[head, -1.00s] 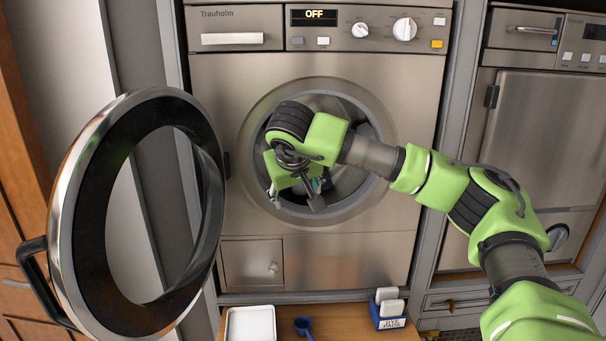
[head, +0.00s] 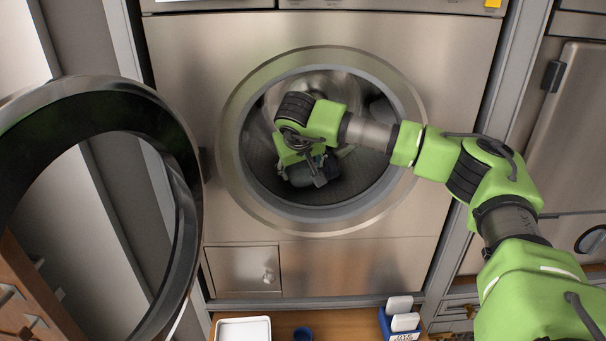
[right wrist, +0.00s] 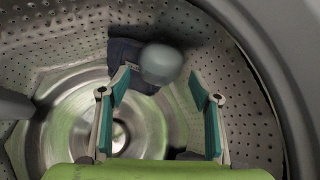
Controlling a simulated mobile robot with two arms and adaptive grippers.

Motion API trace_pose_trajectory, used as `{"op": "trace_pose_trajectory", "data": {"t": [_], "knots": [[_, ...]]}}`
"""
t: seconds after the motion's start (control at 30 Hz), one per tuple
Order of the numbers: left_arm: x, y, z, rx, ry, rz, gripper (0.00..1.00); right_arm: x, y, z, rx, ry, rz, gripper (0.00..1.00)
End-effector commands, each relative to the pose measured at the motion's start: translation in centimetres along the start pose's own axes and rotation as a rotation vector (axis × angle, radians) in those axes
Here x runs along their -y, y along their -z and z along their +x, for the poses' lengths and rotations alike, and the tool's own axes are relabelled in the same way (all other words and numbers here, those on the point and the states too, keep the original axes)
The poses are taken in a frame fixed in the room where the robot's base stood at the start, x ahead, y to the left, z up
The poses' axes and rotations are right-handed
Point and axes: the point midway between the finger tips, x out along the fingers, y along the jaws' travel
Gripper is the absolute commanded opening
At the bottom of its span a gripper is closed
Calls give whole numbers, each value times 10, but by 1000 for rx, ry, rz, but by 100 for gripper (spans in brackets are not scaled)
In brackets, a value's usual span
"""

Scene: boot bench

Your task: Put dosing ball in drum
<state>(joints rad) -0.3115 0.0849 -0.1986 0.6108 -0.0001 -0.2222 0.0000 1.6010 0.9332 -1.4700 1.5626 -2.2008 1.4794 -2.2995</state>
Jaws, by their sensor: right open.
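The dosing ball (right wrist: 160,63), a grey rounded thing slightly blurred, is inside the drum (right wrist: 262,120) in the right wrist view. It lies beyond my fingertips, apart from both fingers, in front of a dark blue cloth (right wrist: 124,50). My right gripper (right wrist: 160,88) is open, with its two teal-padded fingers wide apart and nothing between them. In the head view my right gripper (head: 316,168) reaches through the round opening of the washer (head: 445,90) and hides part of the drum. My left gripper is not in view.
The round washer door (head: 185,180) stands open at the left. The opening's rim (head: 232,150) surrounds my right wrist. Below, a bench (head: 350,325) carries a white tray (head: 243,329), a blue scoop (head: 303,334) and a blue holder with white blocks (head: 400,322).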

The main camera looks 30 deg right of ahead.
Motion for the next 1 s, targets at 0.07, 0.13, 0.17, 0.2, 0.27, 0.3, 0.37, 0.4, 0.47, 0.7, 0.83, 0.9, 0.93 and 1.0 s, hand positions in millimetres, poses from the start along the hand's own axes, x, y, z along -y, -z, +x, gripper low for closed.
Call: {"op": "trace_pose_trajectory", "data": {"t": [0.07,0.13,0.17,0.2,0.27,0.3,0.37,0.4,0.47,0.7,0.83,0.9,0.93,1.0], "knots": [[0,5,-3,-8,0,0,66,0,0,8,2,0,-1,58],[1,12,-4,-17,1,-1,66,0,0,12,0,1,-1,58],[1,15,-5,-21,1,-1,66,0,0,13,0,1,-1,58],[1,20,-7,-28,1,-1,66,0,1,15,0,1,-1,58],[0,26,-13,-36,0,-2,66,0,2,21,2,0,-1,58],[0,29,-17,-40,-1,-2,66,0,2,27,4,-2,-2,58],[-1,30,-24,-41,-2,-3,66,0,4,36,3,-2,-1,58],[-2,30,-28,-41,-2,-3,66,0,4,42,4,-1,-1,58],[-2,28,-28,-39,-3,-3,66,1,3,52,3,0,0,58],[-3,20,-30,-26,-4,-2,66,2,2,65,-1,1,0,58],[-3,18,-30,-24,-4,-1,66,2,2,65,-1,1,0,55],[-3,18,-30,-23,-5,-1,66,2,2,65,-1,1,0,37],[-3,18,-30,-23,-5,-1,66,2,2,65,-1,1,0,32],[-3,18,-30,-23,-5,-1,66,2,2,65,-1,1,0,32]]}}
